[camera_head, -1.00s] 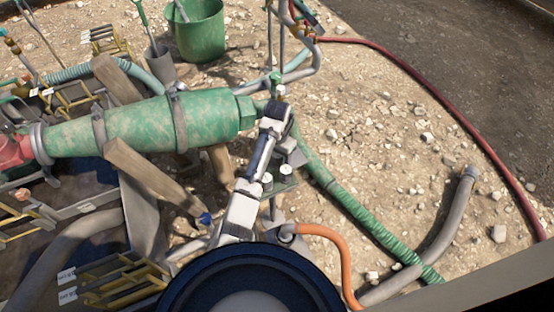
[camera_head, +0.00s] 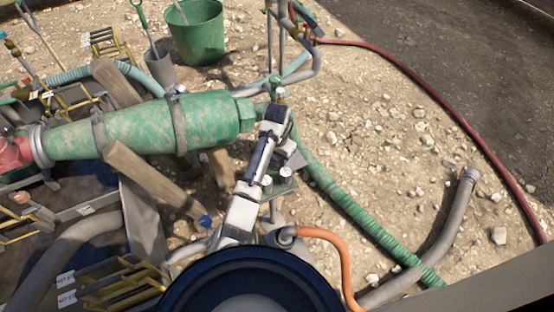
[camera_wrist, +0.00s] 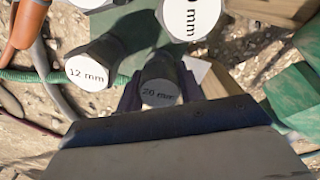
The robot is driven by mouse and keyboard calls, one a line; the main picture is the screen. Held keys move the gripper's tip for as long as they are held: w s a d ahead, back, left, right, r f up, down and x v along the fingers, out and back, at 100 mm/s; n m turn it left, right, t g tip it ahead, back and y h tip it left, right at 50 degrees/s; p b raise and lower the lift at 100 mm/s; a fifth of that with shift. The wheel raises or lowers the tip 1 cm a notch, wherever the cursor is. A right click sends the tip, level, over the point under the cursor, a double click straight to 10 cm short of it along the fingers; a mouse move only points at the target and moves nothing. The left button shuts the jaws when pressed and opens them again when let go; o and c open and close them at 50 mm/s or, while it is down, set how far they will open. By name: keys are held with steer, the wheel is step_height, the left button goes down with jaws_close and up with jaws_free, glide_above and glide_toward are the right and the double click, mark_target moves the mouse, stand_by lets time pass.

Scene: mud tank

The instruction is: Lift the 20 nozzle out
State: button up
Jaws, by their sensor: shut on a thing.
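The 20 nozzle, a dark cylinder with a pale end face marked "20 mm" (camera_wrist: 160,93), shows in the wrist view between the dark fingers of my gripper (camera_wrist: 160,95). My gripper is shut on it. A nozzle marked "12 mm" (camera_wrist: 90,74) stands to its left, apart from it. Another white-faced nozzle (camera_wrist: 192,17), its label partly cut off, is above it. In the head view, my gripper is hidden by my arm, and small white-topped nozzles (camera_head: 285,172) show on a green stand (camera_head: 282,187) beside my arm. Whether the held nozzle is clear of its seat I cannot tell.
A large green cone-shaped vessel (camera_head: 150,127) lies left of my arm, with wooden beams (camera_head: 155,180) around it. A green hose (camera_head: 350,205), an orange hose (camera_head: 335,245) and a grey hose (camera_head: 450,225) lie to the right. Gravel is open at the right.

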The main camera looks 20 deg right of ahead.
step_height(320, 180, up, 20)
steer(key=p, duration=0.8)
